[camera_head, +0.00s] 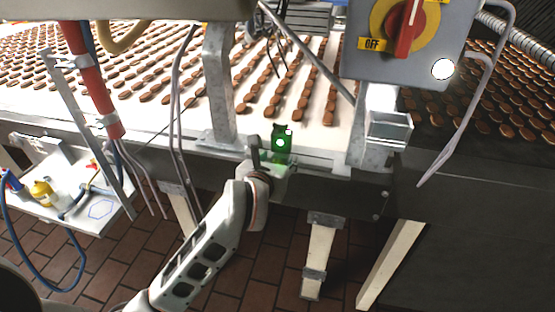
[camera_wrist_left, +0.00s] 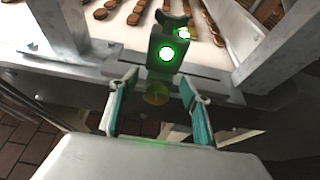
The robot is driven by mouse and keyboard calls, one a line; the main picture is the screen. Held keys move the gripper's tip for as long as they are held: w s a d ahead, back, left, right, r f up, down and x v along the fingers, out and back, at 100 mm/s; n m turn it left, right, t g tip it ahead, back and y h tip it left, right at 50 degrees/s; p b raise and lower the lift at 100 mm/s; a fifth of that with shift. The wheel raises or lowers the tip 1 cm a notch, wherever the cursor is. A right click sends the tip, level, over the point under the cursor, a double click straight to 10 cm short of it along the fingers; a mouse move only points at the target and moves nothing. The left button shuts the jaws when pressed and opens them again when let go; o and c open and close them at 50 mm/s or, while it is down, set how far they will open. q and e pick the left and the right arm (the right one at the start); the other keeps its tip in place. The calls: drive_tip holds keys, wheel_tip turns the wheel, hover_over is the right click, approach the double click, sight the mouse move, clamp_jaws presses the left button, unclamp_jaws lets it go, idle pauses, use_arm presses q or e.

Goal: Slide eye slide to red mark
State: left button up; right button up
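The eye slide appears to be the small upright bracket (camera_head: 282,140) lit green on the edge of the conveyor frame. In the left wrist view the bracket (camera_wrist_left: 165,72) stands just ahead of the fingers, with bright green spots on it. A dim yellowish round part (camera_wrist_left: 156,94) shows low between the fingers. My left gripper (camera_head: 271,164) is at the bracket's foot; in the wrist view its two teal-lined fingers (camera_wrist_left: 160,90) are apart. I cannot tell whether they touch anything. My right gripper is not in view. I cannot make out a red mark on the slide.
The conveyor (camera_head: 185,85) carries rows of brown biscuits behind the bracket. Metal posts (camera_head: 218,90) rise on both sides. A grey switch box (camera_head: 355,55) with a red knob (camera_head: 405,30) hangs at upper right. A white tray (camera_head: 95,205) with bottles is at left.

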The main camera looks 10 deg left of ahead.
use_arm(q)
drive_tip(key=v, duration=1.2)
idle(0.3)
